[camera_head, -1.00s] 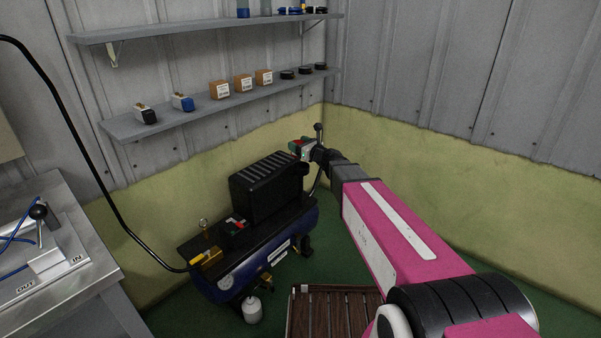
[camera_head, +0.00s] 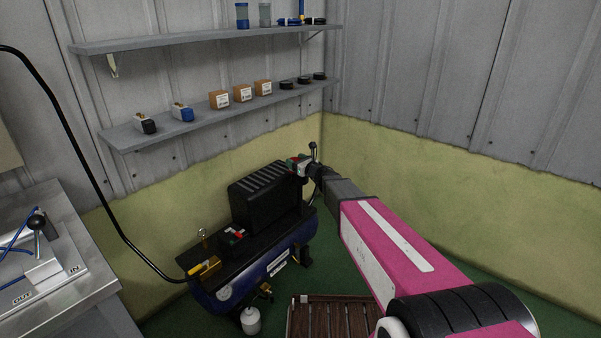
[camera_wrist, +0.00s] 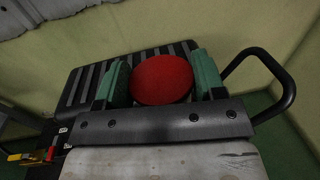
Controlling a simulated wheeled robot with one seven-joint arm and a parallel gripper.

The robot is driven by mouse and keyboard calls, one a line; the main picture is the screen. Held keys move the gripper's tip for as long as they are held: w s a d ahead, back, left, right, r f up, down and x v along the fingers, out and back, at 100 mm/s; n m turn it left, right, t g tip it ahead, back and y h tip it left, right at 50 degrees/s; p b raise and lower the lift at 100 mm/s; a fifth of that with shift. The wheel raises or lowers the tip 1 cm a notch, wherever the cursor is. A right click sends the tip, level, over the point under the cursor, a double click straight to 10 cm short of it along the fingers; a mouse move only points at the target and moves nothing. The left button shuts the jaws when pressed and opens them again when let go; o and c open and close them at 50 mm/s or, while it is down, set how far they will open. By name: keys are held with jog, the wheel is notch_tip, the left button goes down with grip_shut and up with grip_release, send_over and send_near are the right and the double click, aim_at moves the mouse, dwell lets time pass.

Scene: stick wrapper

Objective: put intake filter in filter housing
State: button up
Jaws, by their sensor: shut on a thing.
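My gripper (camera_wrist: 162,84) is shut on a round red disc, the intake filter (camera_wrist: 162,79), held between two green fingers in the wrist view. In the head view my gripper (camera_head: 298,163) is at the right end of the compressor's black ribbed cover (camera_head: 258,192), and little of the filter shows there. In the wrist view the ribbed cover (camera_wrist: 82,80) lies behind and left of the filter. I cannot make out the filter housing; the gripper and filter may hide it.
The blue compressor tank (camera_head: 262,271) stands in the corner, with a black handle (camera_wrist: 278,75) right of my gripper in the wrist view. A slatted wooden crate (camera_head: 330,318) is on the floor. A metal bench (camera_head: 75,290) is left. Shelves (camera_head: 190,130) hold boxes and parts.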

jog(key=shift+w+d+f, duration=0.2)
jog(key=shift+d+f, duration=0.2)
jog(key=shift+d, duration=0.1)
jog(key=shift+w+d+f, duration=0.15)
jog(key=shift+d+f, duration=0.2)
jog(key=shift+d, duration=0.15)
jog(key=shift+f, duration=1.9)
jog(key=shift+f, duration=0.2)
jog(key=o, duration=0.9)
jog(key=shift+r, duration=0.1)
